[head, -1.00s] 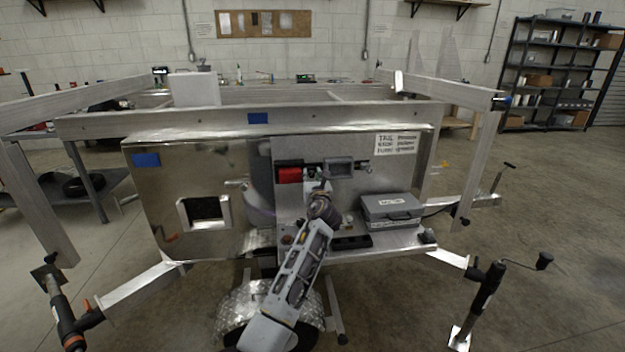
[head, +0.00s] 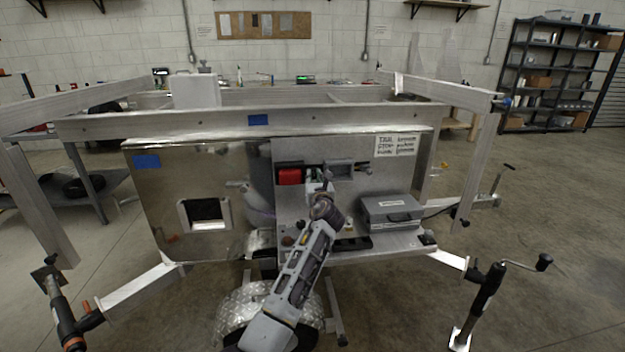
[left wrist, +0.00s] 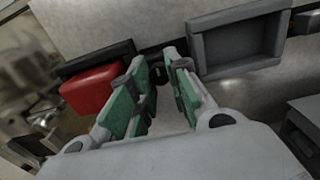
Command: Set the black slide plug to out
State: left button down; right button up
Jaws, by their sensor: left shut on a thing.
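My left gripper (head: 319,187) is at the upright metal panel, just right of a red block (head: 290,176). In the left wrist view, its green-padded fingers (left wrist: 154,66) are close together with a narrow gap. A small dark piece, apparently the black slide plug (left wrist: 161,74), shows between the fingertips at the panel; the fingers hide most of it. Its exact slide position cannot be told. The red block (left wrist: 91,91) is close beside the left finger in the wrist view. My right gripper is not in view.
A grey rectangular frame (left wrist: 238,44) stands out from the panel right of the fingers. A grey case (head: 391,211) sits on the ledge below right. A square opening (head: 204,211) is in the panel at left. Open floor lies to the right.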

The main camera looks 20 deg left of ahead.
pick_arm(q)
jog(key=shift+w+d+p, duration=0.2)
jog(key=shift+w+d, duration=0.1)
jog(key=shift+d, duration=0.3)
jog(key=shift+w+d+p, duration=0.15)
jog(key=shift+w+d, duration=0.15)
jog(key=shift+d, duration=0.25)
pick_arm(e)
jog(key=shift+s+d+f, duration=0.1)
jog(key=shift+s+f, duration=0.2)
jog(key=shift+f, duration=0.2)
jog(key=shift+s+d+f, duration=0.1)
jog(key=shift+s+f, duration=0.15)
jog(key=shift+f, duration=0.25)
pick_arm(q)
jog(key=c, duration=1.6)
grip_release()
jog(key=shift+w+d, duration=0.1)
jog(key=shift+d, duration=0.05)
jog(key=shift+o, duration=0.2)
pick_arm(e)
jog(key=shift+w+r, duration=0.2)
pick_arm(q)
jog(key=v, duration=1.2)
